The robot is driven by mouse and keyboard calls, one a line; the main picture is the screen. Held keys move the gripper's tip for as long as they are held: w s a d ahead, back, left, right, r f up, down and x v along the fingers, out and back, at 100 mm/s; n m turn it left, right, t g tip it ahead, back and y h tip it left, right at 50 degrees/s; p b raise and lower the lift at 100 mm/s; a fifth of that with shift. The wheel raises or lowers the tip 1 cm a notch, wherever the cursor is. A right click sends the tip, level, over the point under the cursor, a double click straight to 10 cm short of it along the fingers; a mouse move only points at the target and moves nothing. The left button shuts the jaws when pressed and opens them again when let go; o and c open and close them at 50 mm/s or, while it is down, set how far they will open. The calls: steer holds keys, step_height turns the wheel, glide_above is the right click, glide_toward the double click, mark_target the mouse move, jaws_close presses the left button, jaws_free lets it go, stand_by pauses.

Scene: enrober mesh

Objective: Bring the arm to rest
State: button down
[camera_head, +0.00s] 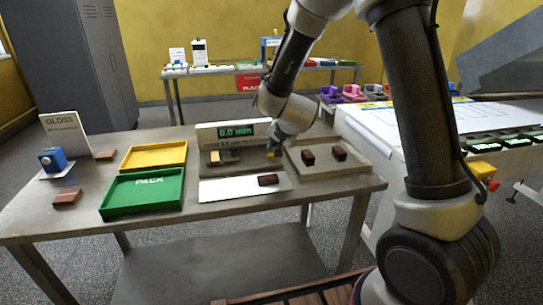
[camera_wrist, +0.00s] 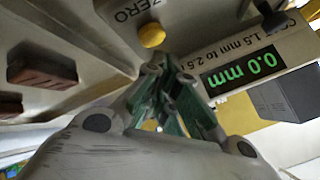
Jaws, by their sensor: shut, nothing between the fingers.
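My arm reaches in from the right of the head view, bent over the table (camera_head: 60,220). My gripper (camera_head: 273,152) points down beside the grey gauge (camera_head: 205,134), whose green display reads 0.0 mm. In the wrist view my gripper's fingertips (camera_wrist: 172,68) are together with nothing between them. A yellow button (camera_wrist: 152,36) by the word ZERO lies just beyond the fingertips; I cannot tell whether they touch it.
A green PACK tray (camera_head: 143,209) and yellow tray (camera_head: 155,145) stand left. A white conveyor (camera_head: 400,130) is at right.

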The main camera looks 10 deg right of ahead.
stand_by(0.3)
steer(key=s+d+r+n+g+y, duration=0.2)
steer(key=s+d+r+n, duration=0.25)
steer(key=s+r, duration=0.85)
steer(key=s+d+r+n+g+h, duration=0.1)
steer(key=s+d+r, duration=0.1)
steer(key=s+d, duration=0.4)
steer(key=s+d+r+n+g+h, duration=0.1)
steer(key=s+d, duration=0.4)
steer(key=s, duration=1.2)
steer(key=shift+d+r+n+g+h, duration=0.4)
steer(key=shift+r+n+g, duration=0.1)
steer(key=shift+n, duration=0.25)
